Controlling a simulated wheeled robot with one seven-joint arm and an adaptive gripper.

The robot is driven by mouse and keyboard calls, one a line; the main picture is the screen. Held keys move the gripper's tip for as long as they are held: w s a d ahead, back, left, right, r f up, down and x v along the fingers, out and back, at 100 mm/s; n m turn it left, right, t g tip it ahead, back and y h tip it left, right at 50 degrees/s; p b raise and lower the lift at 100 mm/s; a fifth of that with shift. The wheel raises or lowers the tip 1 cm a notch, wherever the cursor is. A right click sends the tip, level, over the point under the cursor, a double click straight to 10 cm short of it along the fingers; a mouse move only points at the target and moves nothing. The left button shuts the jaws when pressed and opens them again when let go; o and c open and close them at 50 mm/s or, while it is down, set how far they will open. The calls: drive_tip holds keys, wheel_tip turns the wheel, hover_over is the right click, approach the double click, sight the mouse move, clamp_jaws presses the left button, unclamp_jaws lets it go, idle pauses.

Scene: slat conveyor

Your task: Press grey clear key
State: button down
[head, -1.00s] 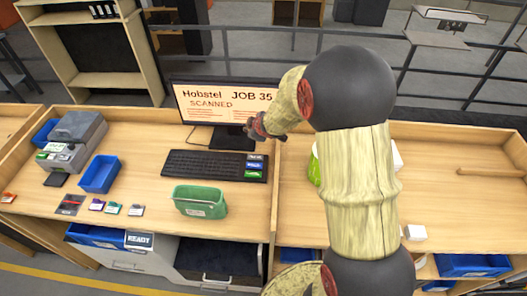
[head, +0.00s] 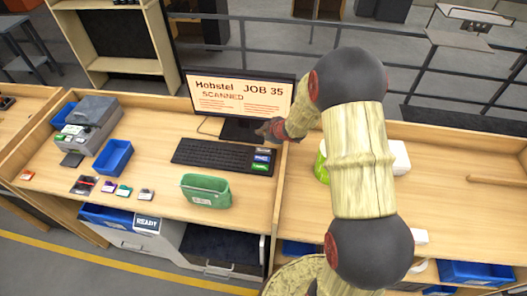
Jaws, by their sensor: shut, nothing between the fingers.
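A black keyboard (head: 212,154) lies on the wooden desk in front of the monitor. At its right end is a column of three large keys: a grey one (head: 263,150) at the back, a blue one (head: 262,157) in the middle and a green one (head: 260,168) in front. The lettering on them is too small to read. My gripper (head: 268,132) is shut and empty, just behind and above the grey key in the picture, and appears apart from it. Its fingertips are small and dark here, partly lost against the monitor stand.
The monitor (head: 240,97) shows "Hobstel JOB 35 SCANNED" and stands close behind my gripper. A green bin (head: 205,190) is in front of the keyboard. A blue bin (head: 113,157) and several small cards lie left. A low wooden divider is at the right.

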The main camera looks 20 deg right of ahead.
sight(262, 151)
drive_tip(key=shift+f+b, duration=3.45)
drive_tip(key=shift+f, duration=0.65)
drive_tip(key=shift+f, duration=0.15)
drive_tip(key=shift+f+b, duration=0.25)
drive_tip(key=shift+b, duration=0.05)
drive_tip(key=shift+f+b, duration=0.35)
drive_tip(key=shift+f, duration=0.1)
drive_tip(key=shift+r, duration=0.15)
drive_tip(key=shift+r+p, duration=0.75)
drive_tip(key=shift+p, duration=0.15)
drive_tip(key=shift+r+p, duration=2.3)
drive_tip(key=shift+r, duration=0.15)
drive_tip(key=shift+r, duration=0.1)
